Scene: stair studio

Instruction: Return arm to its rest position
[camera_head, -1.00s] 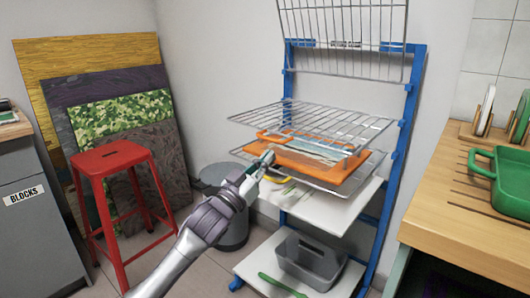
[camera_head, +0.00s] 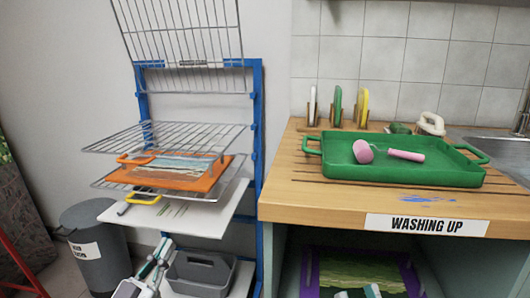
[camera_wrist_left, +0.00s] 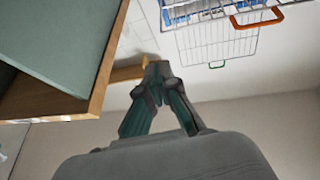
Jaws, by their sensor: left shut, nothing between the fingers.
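My left gripper (camera_head: 163,246) is low in the head view, in front of the drying rack's lower shelves and left of the grey caddy. In the left wrist view its fingers (camera_wrist_left: 158,70) meet at the tips, with nothing between them. My left arm is mostly below the frame edge. A small pale and green piece at the bottom edge, in front of the counter's opening, seems to be the tip of my right gripper (camera_head: 368,292). Too little of it shows to tell its jaws.
The blue drying rack (camera_head: 257,130) holds an orange tray (camera_head: 215,183) and a white board. A grey caddy (camera_head: 203,272) sits low on it. A grey bin (camera_head: 95,250) stands left. The wooden counter (camera_head: 300,205) holds a green tray (camera_head: 440,178) with a pink roller (camera_head: 405,155).

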